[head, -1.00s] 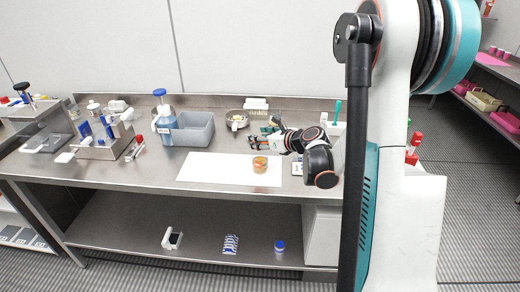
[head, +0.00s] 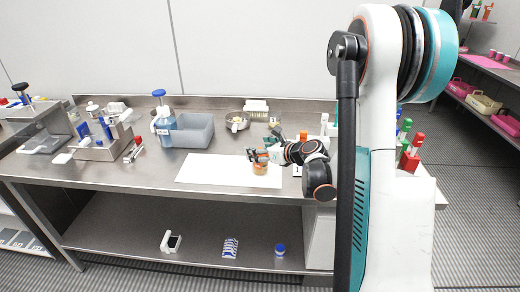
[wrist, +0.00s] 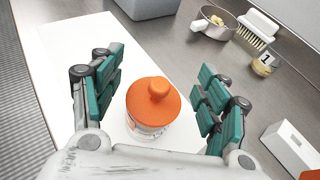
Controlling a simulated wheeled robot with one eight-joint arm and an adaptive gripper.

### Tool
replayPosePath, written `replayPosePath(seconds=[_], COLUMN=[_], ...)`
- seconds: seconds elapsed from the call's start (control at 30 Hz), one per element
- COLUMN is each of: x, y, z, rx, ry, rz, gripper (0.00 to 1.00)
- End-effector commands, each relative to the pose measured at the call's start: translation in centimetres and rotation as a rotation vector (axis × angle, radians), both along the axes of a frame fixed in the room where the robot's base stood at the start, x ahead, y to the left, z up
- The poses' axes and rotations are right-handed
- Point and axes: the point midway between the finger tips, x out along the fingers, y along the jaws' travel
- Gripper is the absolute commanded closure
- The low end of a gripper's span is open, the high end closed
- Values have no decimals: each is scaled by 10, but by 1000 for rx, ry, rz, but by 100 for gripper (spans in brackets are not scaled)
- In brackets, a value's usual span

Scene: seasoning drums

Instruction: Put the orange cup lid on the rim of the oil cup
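The orange lid (wrist: 153,104) with a round knob lies over the top of the clear oil cup (wrist: 147,131). It appears to rest on the rim, but the lid hides the rim, so I cannot tell how evenly it sits. In the head view the cup (head: 260,169) stands on the white mat near its right end. My gripper (wrist: 160,98) is open, with teal-padded fingers on either side of the lid and gaps between them and it. The head view shows my gripper (head: 262,156) at the cup, partly hiding it.
The white mat (head: 215,170) is clear left of the cup. A grey bin (head: 193,132) stands behind it. A small pan (wrist: 214,24), a brush (wrist: 258,30) and a little jar (wrist: 266,65) are behind to the right. A white block (wrist: 290,146) is at right.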

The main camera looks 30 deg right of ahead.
Motion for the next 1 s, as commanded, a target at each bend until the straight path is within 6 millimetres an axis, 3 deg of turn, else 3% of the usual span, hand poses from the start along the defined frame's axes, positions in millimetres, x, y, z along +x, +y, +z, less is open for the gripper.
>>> replayPosePath(seconds=[0.43, 0.8, 1.0], x=[-1, -71, -98], y=[0, -19, -24], z=[10, 39, 49], rx=[0, 0, -1], ry=[0, 0, 0], rz=[0, -4, -2], gripper=[30, 30, 30])
